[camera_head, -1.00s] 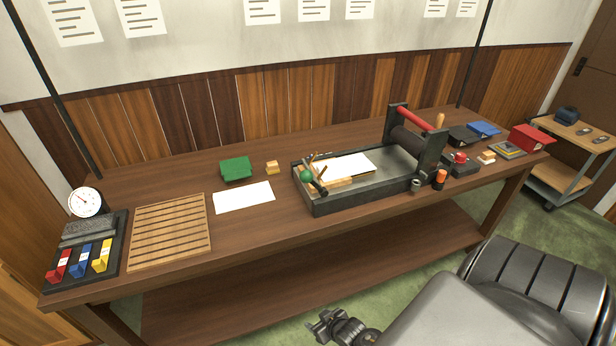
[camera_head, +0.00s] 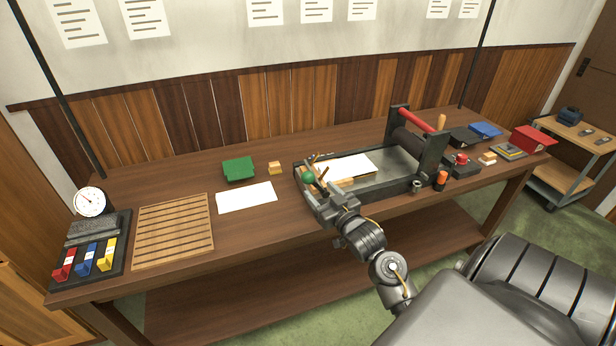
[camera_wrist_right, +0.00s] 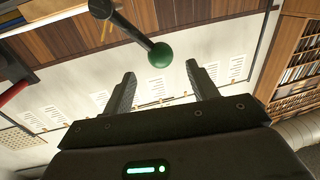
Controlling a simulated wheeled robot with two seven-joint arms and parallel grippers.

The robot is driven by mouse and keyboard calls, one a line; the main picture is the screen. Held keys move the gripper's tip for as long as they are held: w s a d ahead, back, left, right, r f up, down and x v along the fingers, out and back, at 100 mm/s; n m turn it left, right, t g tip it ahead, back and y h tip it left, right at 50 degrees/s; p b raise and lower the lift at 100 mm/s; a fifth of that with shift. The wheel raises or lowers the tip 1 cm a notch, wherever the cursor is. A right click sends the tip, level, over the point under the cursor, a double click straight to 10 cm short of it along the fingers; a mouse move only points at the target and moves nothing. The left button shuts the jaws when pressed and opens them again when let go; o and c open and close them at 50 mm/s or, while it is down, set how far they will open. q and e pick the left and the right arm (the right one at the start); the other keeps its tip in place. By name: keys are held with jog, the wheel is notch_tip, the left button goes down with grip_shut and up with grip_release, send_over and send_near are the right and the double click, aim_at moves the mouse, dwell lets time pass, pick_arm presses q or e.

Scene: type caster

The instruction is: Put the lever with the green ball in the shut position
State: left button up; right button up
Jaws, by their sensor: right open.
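The green ball (camera_head: 308,178) sits on the end of a dark lever at the left end of the press bed (camera_head: 380,198). In the right wrist view the ball (camera_wrist_right: 160,56) and its dark rod (camera_wrist_right: 131,29) show beyond the fingertips, close to the space between them. My right gripper (camera_head: 318,191) is at the lever, just in front of the ball in the head view, and hides part of the lever. In the wrist view the right gripper (camera_wrist_right: 160,82) has its two fingers wide apart with nothing between them. My left gripper is not in view.
The press has a red-handled roller frame (camera_head: 418,120) at its right end. White paper (camera_head: 345,167) lies on the bed and another sheet (camera_head: 246,197) lies left of it. A green box (camera_head: 238,168), a slatted wooden rack (camera_head: 172,230) and colored blocks are further left on the table.

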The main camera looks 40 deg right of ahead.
aim_at(312, 182)
jog(key=w, duration=0.2)
jog(key=w+d+p, duration=0.1)
jog(key=w, duration=0.5)
jog(key=shift+d+p, duration=0.15)
jog(key=shift+p, duration=0.2)
grip_shut()
